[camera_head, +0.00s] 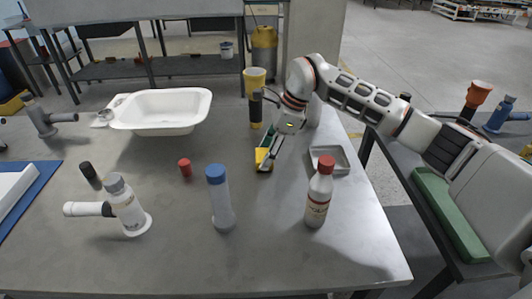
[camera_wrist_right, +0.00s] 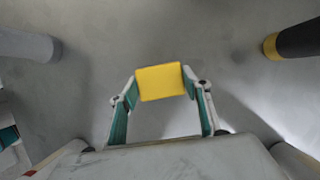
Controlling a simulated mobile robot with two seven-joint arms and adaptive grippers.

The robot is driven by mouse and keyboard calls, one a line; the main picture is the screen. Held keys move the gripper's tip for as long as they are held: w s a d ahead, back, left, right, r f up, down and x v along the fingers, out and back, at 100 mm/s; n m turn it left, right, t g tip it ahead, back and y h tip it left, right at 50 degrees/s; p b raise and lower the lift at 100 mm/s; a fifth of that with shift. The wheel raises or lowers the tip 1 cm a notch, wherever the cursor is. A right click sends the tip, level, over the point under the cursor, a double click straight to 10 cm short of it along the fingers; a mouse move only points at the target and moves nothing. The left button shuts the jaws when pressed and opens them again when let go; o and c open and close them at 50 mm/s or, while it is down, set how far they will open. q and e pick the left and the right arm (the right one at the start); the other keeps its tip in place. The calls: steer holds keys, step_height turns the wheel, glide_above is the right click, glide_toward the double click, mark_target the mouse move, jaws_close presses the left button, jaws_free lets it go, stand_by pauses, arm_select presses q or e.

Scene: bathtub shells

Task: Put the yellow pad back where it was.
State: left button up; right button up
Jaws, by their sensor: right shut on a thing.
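The yellow pad (camera_head: 262,156) is a small flat block, held between the fingers of my right gripper (camera_head: 268,153) over the middle of the grey table. In the right wrist view the pad (camera_wrist_right: 161,82) sits squarely between the two teal-lined fingertips. My right gripper is shut on it. I cannot tell whether the pad touches the tabletop. My left gripper is not in view.
A grey tray (camera_head: 342,169) stands right of the gripper. A red-capped bottle (camera_head: 318,195) and blue-capped bottle (camera_head: 220,200) stand in front. A black-and-yellow cylinder (camera_head: 256,108) stands behind. A white basin (camera_head: 165,128) sits back left, a red cap (camera_head: 185,168) nearby.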

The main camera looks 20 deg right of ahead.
steer(key=shift+f, duration=0.1)
steer(key=o, duration=1)
steer(key=shift+o, duration=0.2)
steer(key=p+v, duration=0.1)
steer(key=v, duration=1.1)
steer(key=shift+p, duration=0.3)
steer(key=shift+s, duration=0.1)
